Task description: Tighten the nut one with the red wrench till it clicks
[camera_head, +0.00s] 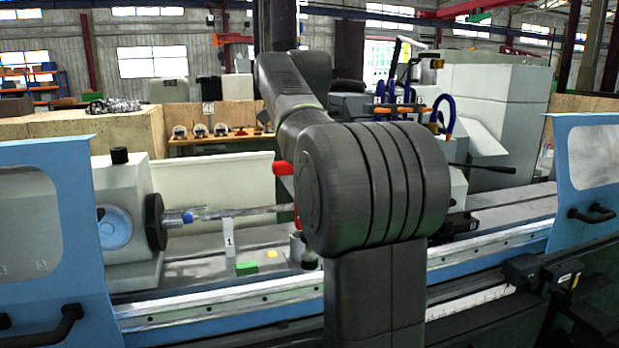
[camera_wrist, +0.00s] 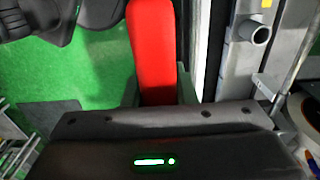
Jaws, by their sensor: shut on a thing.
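The red wrench (camera_wrist: 155,45) fills the middle of the wrist view, its handle running up from between the fingers of my gripper (camera_wrist: 158,92). My gripper is shut on it. In the head view only small red parts of the wrench (camera_head: 283,168) show at the left edge of my arm, which hides my gripper. A white marker with the number 1 (camera_head: 229,240) stands on the machine bed, left of my arm. Nut one itself cannot be made out in either view, and I cannot tell whether the wrench is on it.
A shaft (camera_head: 245,211) runs from the chuck (camera_head: 155,221) toward my arm. A green block (camera_head: 246,268) and a yellow disc (camera_head: 272,254) lie near the marker. Blue guards stand at left (camera_head: 80,180) and right (camera_head: 585,185). Grey fittings (camera_wrist: 248,35) are close right of the wrench.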

